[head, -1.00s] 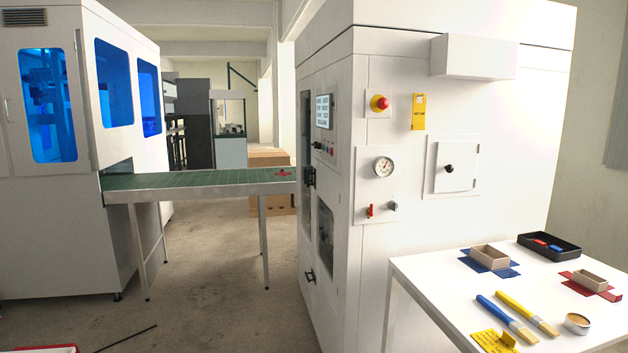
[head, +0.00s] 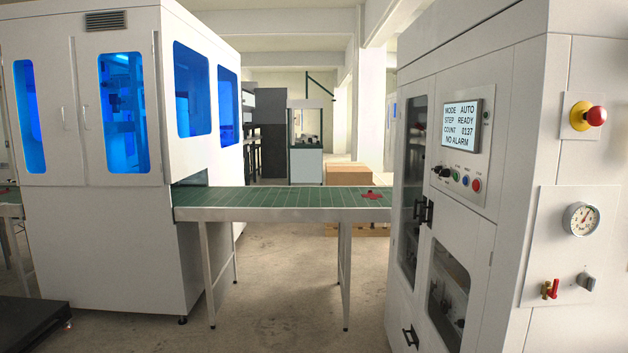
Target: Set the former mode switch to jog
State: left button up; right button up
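The former is the white machine (head: 470,250) on the right. Its screen (head: 460,124) reads MODE AUTO, STEP READY, COUNT 0137, NO ALARM. Below the screen, a small black knob (head: 442,172), which looks like the mode switch, sits at the left end of a row. The row also has a green button (head: 455,174), a blue button (head: 466,181) and a red button (head: 477,185). The knob's marks are too small to read. Neither of my grippers is in view.
A green conveyor (head: 270,198) with a red piece on it joins the former to a white machine (head: 100,230) at left. Black handles (head: 424,212) stick out from the former's doors. A red emergency button (head: 595,116), gauge (head: 581,219) and red valve (head: 550,289) are on its near side. Floor in front is clear.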

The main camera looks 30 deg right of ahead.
aim_at(445, 173)
jog(key=u, duration=0.1)
jog(key=i, duration=2.35)
jog(key=z, duration=1.5)
jog(key=i, duration=0.95)
jog(key=z, duration=0.9)
